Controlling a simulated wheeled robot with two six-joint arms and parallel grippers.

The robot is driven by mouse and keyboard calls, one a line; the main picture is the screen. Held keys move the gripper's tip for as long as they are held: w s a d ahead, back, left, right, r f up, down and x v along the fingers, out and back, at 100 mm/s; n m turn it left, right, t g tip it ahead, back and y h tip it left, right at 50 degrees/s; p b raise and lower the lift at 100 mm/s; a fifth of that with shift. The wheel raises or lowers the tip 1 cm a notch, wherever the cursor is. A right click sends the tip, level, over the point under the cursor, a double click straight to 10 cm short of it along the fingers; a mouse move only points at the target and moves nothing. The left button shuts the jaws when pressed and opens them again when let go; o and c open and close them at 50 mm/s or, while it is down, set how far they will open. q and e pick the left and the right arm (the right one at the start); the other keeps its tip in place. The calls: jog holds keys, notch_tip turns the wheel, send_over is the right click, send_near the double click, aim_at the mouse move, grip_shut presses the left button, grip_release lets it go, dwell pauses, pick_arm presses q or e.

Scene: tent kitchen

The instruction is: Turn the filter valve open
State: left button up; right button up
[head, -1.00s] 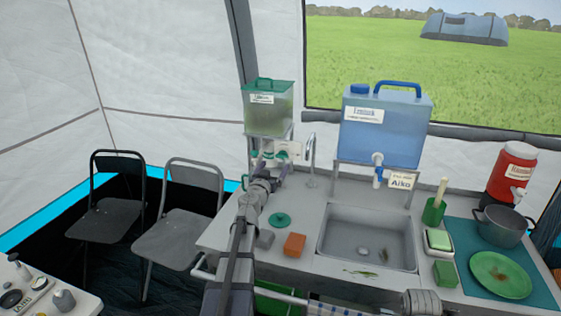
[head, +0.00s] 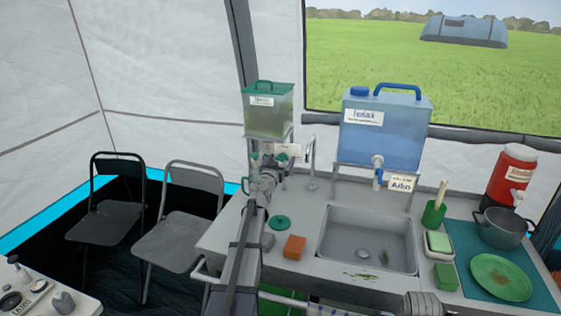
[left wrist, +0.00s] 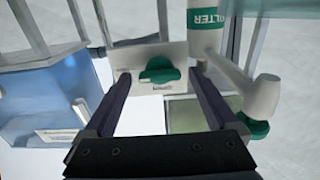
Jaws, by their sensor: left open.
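The green filter tank (head: 268,115) stands on a frame at the back left of the counter. Under it is a white plate with a green valve handle (head: 282,157). In the left wrist view the green handle (left wrist: 160,70) lies roughly crosswise on its plate, between and beyond my fingers. A white cylinder marked FILTER (left wrist: 205,25) is to its right, with a pipe and a second green knob (left wrist: 254,130) lower down. My left gripper (head: 266,172) is open, empty and in front of the plate; in the wrist view its fingers (left wrist: 160,85) spread wide.
A blue water tank (head: 385,130) stands on a rack right of the filter, above the sink (head: 368,238). An orange sponge (head: 295,247) and a green disc (head: 280,222) lie on the counter near my left arm. A red jug (head: 512,175) and pot (head: 502,226) are far right.

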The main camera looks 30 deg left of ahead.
pick_arm(q)
jog(key=shift+c, duration=0.4)
jog(key=c, duration=1.3)
jog(key=n, duration=0.4)
jog(key=shift+n, duration=0.4)
jog(key=n, duration=0.4)
jog(key=shift+a+f+n, duration=0.1)
jog(key=shift+a+n, duration=0.05)
jog(key=shift+n, duration=0.15)
jog(key=n, duration=0.4)
jog(key=shift+f+n, duration=0.1)
jog(key=shift+n, duration=2)
jog(key=shift+s+n, duration=0.1)
jog(key=shift+n, duration=0.2)
